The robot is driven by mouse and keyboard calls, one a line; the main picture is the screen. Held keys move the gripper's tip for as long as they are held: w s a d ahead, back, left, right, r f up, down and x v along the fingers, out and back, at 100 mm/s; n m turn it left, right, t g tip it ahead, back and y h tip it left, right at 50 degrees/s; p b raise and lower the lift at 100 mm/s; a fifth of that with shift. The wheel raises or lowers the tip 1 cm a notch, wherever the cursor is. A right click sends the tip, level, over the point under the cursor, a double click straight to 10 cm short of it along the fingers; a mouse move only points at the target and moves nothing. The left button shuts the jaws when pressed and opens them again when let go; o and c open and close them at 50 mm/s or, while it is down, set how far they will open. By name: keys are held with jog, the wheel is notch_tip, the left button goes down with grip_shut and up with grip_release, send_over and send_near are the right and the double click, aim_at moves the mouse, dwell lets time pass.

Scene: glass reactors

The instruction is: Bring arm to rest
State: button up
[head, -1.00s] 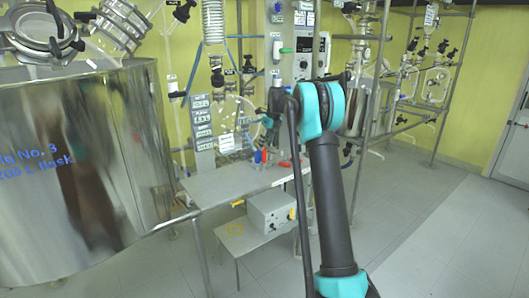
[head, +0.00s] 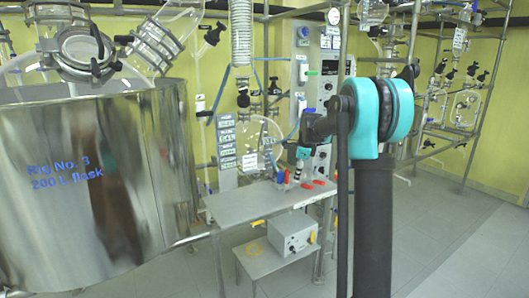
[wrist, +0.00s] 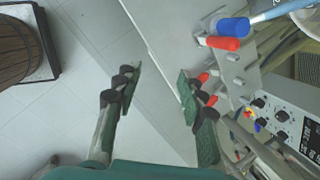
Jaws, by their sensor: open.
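My gripper shows in the wrist view (wrist: 160,92). Its two dark-and-green fingers stand apart with nothing between them. The right finger overlaps the grey metal table (wrist: 176,38) in the picture, and the left one shows against the floor. In the head view my arm (head: 374,215) rises at the right of centre to a turquoise joint. From there it reaches away toward the rig, and the gripper's fingers cannot be made out.
Red handles (wrist: 222,43) and a blue one (wrist: 233,26) lie close to the gripper's right. A steel vessel (head: 90,185) fills the left. A grey box (head: 292,233) sits on a low stand (head: 258,268). Rig frames line the back. Floor (head: 455,235) at right is clear.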

jog(key=s+d+f+n, duration=0.1)
jog(key=s+f+n, duration=0.4)
jog(key=s, duration=0.9)
jog(key=s+d+f+n+h, duration=0.1)
jog(key=s+f+n, duration=0.4)
jog(key=s, duration=0.9)
jog(key=s+d+f+n+t, duration=0.1)
jog(key=s+f+n, duration=0.4)
jog(key=s+n, duration=0.5)
jog(key=s+d, duration=0.1)
jog(key=s, duration=0.3)
jog(key=shift+o, duration=0.6)
jog(key=shift+w, duration=0.1)
